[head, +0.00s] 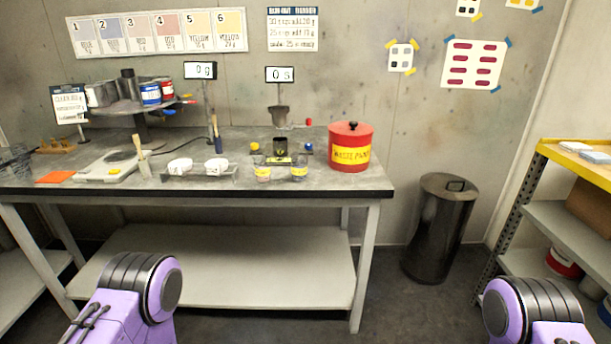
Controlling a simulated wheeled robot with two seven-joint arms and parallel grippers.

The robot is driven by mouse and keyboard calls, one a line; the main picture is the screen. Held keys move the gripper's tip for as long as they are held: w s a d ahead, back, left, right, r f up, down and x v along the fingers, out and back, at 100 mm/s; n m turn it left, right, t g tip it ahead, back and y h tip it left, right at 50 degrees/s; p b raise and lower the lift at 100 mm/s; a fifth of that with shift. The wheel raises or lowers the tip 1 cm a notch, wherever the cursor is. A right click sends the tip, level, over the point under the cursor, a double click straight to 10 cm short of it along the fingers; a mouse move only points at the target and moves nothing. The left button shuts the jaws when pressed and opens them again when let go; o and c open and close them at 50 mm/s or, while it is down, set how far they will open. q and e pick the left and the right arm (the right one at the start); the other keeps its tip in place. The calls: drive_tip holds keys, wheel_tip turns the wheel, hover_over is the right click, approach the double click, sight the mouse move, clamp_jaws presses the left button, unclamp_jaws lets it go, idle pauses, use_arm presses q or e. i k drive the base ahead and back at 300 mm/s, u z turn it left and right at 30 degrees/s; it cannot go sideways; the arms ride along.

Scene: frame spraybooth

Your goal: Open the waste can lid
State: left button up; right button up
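The red waste paint can (350,135) with a yellow label stands at the right end of the workbench. Its red lid (351,129) sits on top, closed, with a dark knob in the middle. Purple and black links of my two arms show at the lower left and lower right, well short of the bench. Neither of my grippers is in view.
The grey workbench (300,200) holds a scale (112,166), a shaker stand (279,115), brushes and small jars left of the can. A dark floor bin (440,228) stands right of the bench. A yellow-edged shelf (570,160) is at the far right. Floor between them is clear.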

sight(344, 129)
drive_tip(key=z, duration=1.1)
drive_tip(key=i, duration=0.75)
drive_tip(key=u, duration=1.8)
